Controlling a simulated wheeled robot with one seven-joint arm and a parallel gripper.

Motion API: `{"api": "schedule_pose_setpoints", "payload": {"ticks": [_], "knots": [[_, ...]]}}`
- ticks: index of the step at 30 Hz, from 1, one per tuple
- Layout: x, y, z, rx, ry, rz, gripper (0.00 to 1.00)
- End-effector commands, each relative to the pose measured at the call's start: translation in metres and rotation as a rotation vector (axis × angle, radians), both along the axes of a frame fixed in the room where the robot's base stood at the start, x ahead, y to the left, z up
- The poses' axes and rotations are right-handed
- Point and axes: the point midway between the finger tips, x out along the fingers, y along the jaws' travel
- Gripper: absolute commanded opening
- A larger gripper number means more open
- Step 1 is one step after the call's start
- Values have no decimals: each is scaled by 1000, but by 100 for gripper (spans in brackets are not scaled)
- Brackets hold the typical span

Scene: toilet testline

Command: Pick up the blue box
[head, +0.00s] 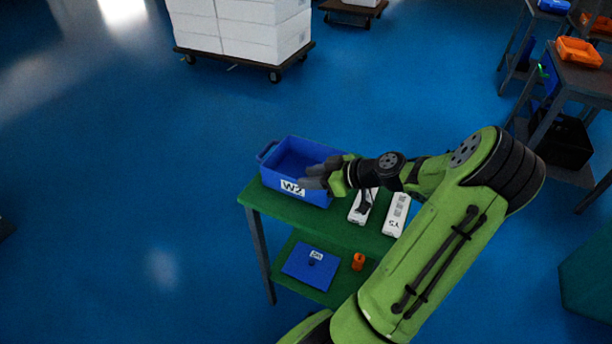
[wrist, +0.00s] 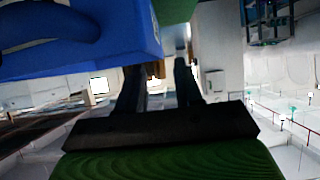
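A blue box (head: 283,164) with a "W2" label on its front stands upright on the green table (head: 334,226). My gripper (head: 312,176) is at the box's right front side in the head view and covers part of it; whether it touches the box there I cannot tell. In the wrist view the blue box (wrist: 110,35) fills the upper left, with a handle at its far left. My gripper (wrist: 158,72) shows two dark fingers spread apart with background visible between them. It is open and empty, and the left finger is close to the box's lower edge.
White labelled packages (head: 397,214) lie right of the box. A blue lid-like piece (head: 311,265) and an orange item (head: 358,262) are on the lower shelf. White boxes (head: 245,30) stand on a cart behind. The floor left of the table is clear.

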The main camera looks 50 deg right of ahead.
Motion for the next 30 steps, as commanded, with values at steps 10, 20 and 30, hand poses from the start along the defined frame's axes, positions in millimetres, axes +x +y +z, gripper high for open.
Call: {"api": "schedule_pose_setpoints", "payload": {"ticks": [10, 20, 30], "knots": [[46, 11, -29, 1, -1, 2, 35], [55, 13, -32, 0, 1, -1, 32], [55, 13, -32, 0, 2, -1, 0]]}}
